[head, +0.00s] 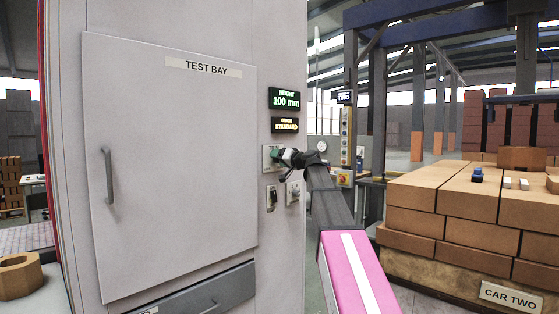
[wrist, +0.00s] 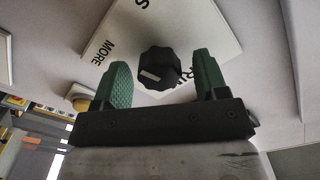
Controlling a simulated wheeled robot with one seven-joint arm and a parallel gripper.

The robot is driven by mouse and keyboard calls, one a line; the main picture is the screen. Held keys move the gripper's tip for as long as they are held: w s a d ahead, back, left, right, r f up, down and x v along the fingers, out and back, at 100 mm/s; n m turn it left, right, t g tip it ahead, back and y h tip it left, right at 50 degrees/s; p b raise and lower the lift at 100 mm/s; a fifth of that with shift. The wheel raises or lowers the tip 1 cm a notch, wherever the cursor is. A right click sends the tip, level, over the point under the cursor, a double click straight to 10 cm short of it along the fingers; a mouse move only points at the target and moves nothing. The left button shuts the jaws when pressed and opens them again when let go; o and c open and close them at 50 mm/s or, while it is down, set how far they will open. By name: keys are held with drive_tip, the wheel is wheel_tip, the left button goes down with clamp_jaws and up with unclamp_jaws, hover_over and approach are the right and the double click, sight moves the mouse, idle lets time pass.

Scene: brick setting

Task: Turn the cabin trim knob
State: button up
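The trim knob (wrist: 160,66) is black and ridged, with a white pointer mark, in the wrist view. It sits on a white plate (wrist: 205,38) on the grey cabinet; the letters "MORE" and parts of other words show. My gripper (wrist: 161,82) is open, with one green fingertip on each side of the knob in the picture and a gap on both sides. I cannot tell how deep the fingers reach along it. In the head view my gripper (head: 279,158) is at the control panel, against a pale plate (head: 267,152), and the knob itself is hidden.
Two display signs (head: 285,98) are above my gripper. A switch (head: 271,197) and another control plate (head: 293,192) sit just below it. The "TEST BAY" door (head: 180,170) is shut, to the left. A brick stack (head: 450,195) stands at the right.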

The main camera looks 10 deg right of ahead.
drive_tip(key=shift+s, duration=0.1)
drive_tip(key=v, duration=1)
drive_tip(key=shift+s+d, duration=0.2)
drive_tip(key=shift+d, duration=0.05)
drive_tip(key=shift+f, duration=0.1)
drive_tip(key=s+a+f+g+h, duration=0.2)
drive_tip(key=f, duration=1)
drive_tip(key=s+a+f+g+h, duration=0.1)
drive_tip(key=s+f+g, duration=0.2)
drive_tip(key=f, duration=0.9)
drive_tip(key=s+a+f+g+h, duration=0.2)
drive_tip(key=f, duration=0.9)
drive_tip(key=s+d+f+g+h, duration=0.1)
drive_tip(key=s+f+g+h, duration=0.2)
drive_tip(key=s+f, duration=0.8)
drive_tip(key=s+d+f+g+h, duration=0.1)
drive_tip(key=s+f+g+h, duration=0.2)
drive_tip(key=s+f, duration=0.8)
wheel_tip(320, 180, down, 6)
drive_tip(key=shift+d+r+m+g, duration=0.15)
drive_tip(key=shift+d+m+g, duration=0.1)
drive_tip(key=shift+m+g, duration=0.2)
